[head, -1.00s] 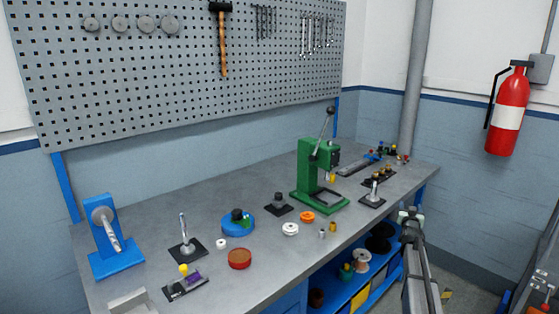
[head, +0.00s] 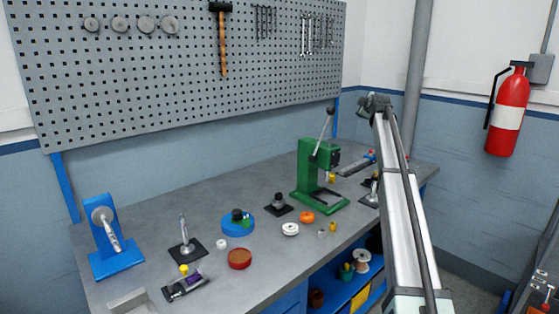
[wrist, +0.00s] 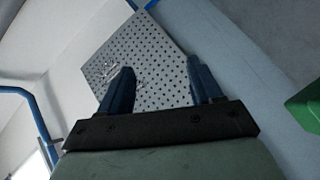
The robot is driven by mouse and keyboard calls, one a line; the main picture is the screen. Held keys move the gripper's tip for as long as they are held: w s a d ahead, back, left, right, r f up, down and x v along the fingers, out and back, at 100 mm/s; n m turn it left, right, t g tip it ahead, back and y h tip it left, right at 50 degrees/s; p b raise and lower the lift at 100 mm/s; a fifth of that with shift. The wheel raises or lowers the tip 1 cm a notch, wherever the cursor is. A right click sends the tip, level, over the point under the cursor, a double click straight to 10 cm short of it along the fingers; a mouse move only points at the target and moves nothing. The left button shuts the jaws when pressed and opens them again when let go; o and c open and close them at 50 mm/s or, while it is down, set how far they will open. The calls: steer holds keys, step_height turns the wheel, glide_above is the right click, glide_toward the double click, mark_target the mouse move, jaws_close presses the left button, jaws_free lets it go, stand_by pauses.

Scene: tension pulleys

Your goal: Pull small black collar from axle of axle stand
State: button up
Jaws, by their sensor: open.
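A blue stand (head: 112,245) at the left end of the bench carries a light grey axle (head: 110,231) that slopes out toward the front. Two black-based stands with upright metal posts, one left of centre (head: 185,245) and one at the right (head: 371,192), also stand there. I cannot make out a small black collar on any of them for certain. My gripper (wrist: 160,66) is open and empty in the wrist view, its blue fingers apart and facing the pegboard. In the head view my arm's end is raised near the bench's right end, far from the blue stand.
The green press (head: 310,180) stands at the back right; its lever sticks up. A blue disc (head: 230,230), a red-brown round dish (head: 239,259), an orange ring (head: 307,217) and a white ring (head: 290,229) lie mid-bench. The pegboard (head: 180,70) is behind.

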steer(key=s+a+r+n+y, duration=0.15)
steer(key=a+r+n, duration=0.45)
steer(key=r, duration=0.7)
steer(key=a+r+g, duration=0.2)
steer(key=a, duration=0.3)
steer(key=g+h, duration=0.2)
steer(key=g, duration=1.1)
glide_above(279, 197)
steer(key=w, duration=0.2)
step_height(279, 197, down, 33)
steer(key=shift+m+y, duration=0.25)
steer(key=shift+m, duration=0.05)
step_height(279, 197, down, 13)
steer(key=shift+s+f, duration=0.1)
steer(key=shift+s, duration=0.05)
steer(key=c, duration=1.1)
